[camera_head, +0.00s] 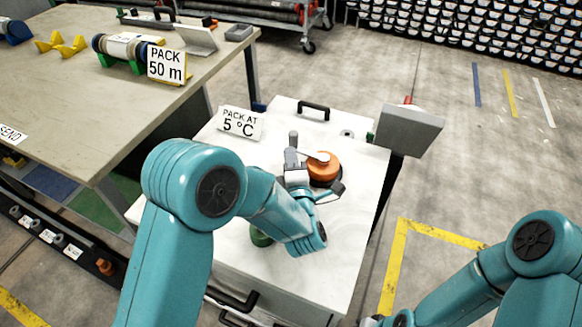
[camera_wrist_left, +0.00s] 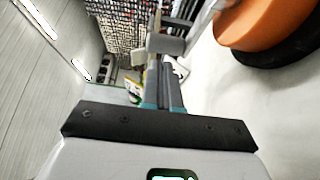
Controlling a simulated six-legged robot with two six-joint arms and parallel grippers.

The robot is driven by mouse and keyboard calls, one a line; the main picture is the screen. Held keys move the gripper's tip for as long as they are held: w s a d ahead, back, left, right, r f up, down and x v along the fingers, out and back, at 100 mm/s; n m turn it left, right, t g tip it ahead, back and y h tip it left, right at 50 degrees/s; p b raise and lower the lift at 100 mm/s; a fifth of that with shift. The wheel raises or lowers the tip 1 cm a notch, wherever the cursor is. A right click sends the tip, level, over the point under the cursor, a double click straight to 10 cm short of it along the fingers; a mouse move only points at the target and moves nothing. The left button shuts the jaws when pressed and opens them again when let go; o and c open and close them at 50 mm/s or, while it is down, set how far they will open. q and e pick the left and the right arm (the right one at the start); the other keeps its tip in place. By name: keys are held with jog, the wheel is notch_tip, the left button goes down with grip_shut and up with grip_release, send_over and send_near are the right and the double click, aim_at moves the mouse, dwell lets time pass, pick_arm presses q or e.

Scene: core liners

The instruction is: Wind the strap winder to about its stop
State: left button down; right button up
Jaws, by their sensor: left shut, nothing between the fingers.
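An orange round drum (camera_head: 323,169) on a dark base stands on the white bench top, with a pale piece across its top. I take it for the strap winder. It also shows at the upper right of the left wrist view (camera_wrist_left: 262,22). My left gripper (camera_head: 291,157) is shut and empty just left of the drum, beside a short grey upright post (camera_head: 293,138). Its fingers show in the left wrist view (camera_wrist_left: 165,88), apart from the drum. I cannot tell whether they touch the post. My right gripper is not clearly in view.
The white bench (camera_head: 345,225) carries a "PACK AT 5 °C" sign (camera_head: 240,123), a black handle (camera_head: 313,108) and a green item (camera_head: 261,237) partly behind my left arm. A grey box (camera_head: 408,131) stands at its right edge. A worktable (camera_head: 60,100) is at left.

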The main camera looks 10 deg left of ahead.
aim_at(290, 143)
pick_arm(q)
jog(key=shift+x, duration=1.15)
jog(key=shift+a, duration=0.1)
jog(key=shift+w+f+b, duration=0.15)
jog(key=shift+w+b, duration=0.05)
jog(key=shift+b, duration=0.45)
jog(key=b+x, duration=0.1)
jog(key=b, duration=0.1)
jog(key=b+x, duration=0.1)
jog(key=b, duration=0.2)
jog(key=shift+w+f, duration=0.15)
jog(key=shift+w, duration=0.2)
jog(key=shift+w+d+r+b, duration=0.2)
jog(key=shift+w+b, duration=0.45)
jog(key=shift+b, duration=0.25)
jog(key=shift+w+d+r+b, duration=0.1)
jog(key=shift+w+d+b, duration=0.15)
jog(key=shift+w+b, duration=0.5)
jog(key=shift+s, duration=0.15)
